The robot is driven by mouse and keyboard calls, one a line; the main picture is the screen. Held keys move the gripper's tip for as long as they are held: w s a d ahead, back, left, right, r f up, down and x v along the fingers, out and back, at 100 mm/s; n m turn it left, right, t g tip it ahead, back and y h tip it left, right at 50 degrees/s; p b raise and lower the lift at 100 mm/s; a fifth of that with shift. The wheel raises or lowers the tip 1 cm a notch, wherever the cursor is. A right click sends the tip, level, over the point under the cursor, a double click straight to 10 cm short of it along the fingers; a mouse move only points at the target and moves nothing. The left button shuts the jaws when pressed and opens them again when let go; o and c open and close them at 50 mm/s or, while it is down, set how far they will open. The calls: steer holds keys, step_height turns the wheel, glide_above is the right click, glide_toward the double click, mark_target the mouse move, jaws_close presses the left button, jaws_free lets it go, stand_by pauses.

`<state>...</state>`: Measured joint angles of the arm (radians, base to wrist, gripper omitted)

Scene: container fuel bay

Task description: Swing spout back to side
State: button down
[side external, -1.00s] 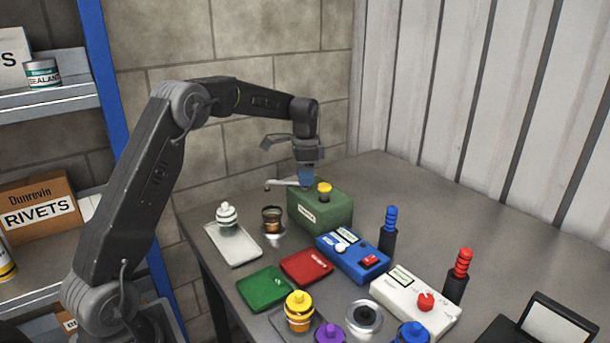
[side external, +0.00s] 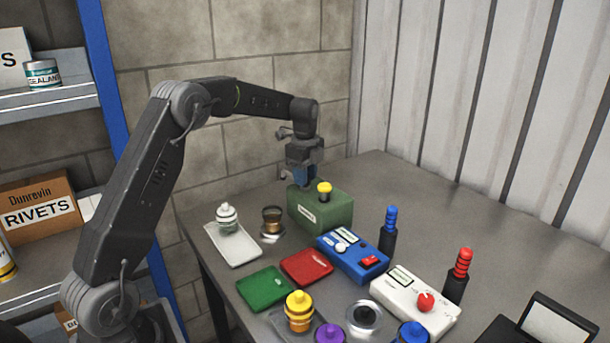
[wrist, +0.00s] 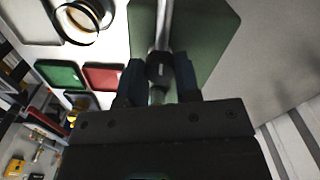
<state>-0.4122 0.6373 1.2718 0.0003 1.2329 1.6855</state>
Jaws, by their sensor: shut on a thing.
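The spout (wrist: 163,25) is a thin grey metal tube with a dark collar. It lies over the dark green box (wrist: 205,35) in the wrist view. My gripper (wrist: 160,82) is shut on the spout, one blue-grey finger on each side of it. In the side view my gripper (side external: 302,176) points down at the back left of the green box (side external: 320,213), beside its yellow knob (side external: 324,187). The spout is mostly hidden there behind my gripper. A jar (side external: 272,219) with amber contents stands on a silver disc left of the box, with nothing visible over it.
A white tray (side external: 232,251) with a white lidded pot lies left of the jar. A green tray (side external: 265,289), a red tray (side external: 307,267), a blue device (side external: 352,259) and a white device (side external: 416,305) stand in front. The table's back right is clear.

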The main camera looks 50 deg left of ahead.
steer(key=shift+m, duration=0.3)
steer(key=c, duration=0.8)
jaws_free()
steer(key=shift+r, duration=6.95)
